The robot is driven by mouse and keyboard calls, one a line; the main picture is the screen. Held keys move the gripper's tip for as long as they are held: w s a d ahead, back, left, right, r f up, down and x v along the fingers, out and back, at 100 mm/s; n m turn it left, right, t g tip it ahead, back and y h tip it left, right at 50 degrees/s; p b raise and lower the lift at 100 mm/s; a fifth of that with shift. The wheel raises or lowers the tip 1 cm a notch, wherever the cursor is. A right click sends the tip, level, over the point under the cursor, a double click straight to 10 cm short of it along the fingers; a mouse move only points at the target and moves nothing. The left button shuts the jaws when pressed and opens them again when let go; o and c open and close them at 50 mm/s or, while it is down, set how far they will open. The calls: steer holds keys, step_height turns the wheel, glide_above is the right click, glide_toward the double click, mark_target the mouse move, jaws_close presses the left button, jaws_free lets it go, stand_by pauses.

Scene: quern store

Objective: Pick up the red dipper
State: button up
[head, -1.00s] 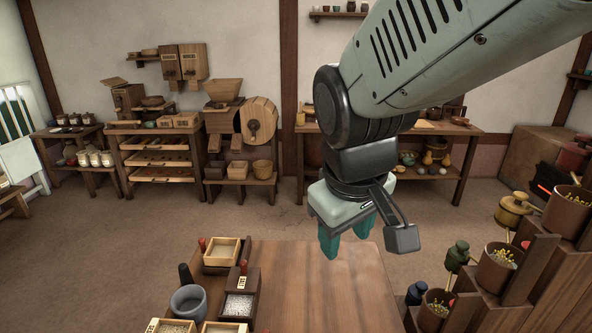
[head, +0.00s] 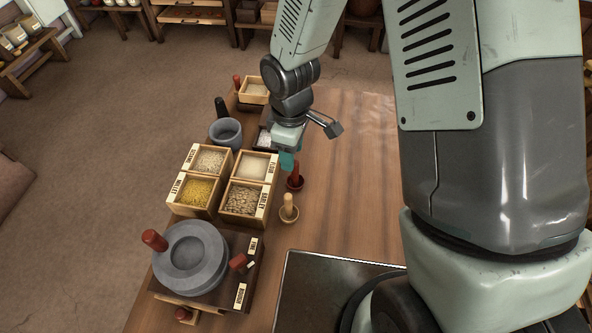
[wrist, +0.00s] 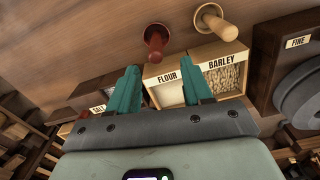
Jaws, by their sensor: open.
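The red dipper (head: 295,182) stands on the wooden table, its handle pointing up, just right of the grain boxes. It also shows in the wrist view (wrist: 156,35), near the top, beyond my fingertips. My gripper (head: 287,162) has teal fingers, and they are apart and empty in the wrist view (wrist: 162,82). In the head view it is just behind and left of the red dipper's handle, at the boxes' right side. I cannot tell whether it touches anything. A pale wooden dipper (head: 288,209) stands just in front of the red one.
Boxes labelled flour (head: 257,163) and barley (head: 243,201) stand close on the left, with a yellow-grain box (head: 197,192) beside them. A grey stone quern (head: 189,260) and a grey mortar (head: 226,132) are also left.

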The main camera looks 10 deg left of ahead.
mark_target(295, 174)
steer(key=f, duration=0.6)
steer(key=shift+w+d+f, duration=0.15)
steer(key=shift+d+f, duration=0.1)
steer(key=shift+d, duration=0.1)
steer(key=shift+c, duration=0.2)
jaws_close()
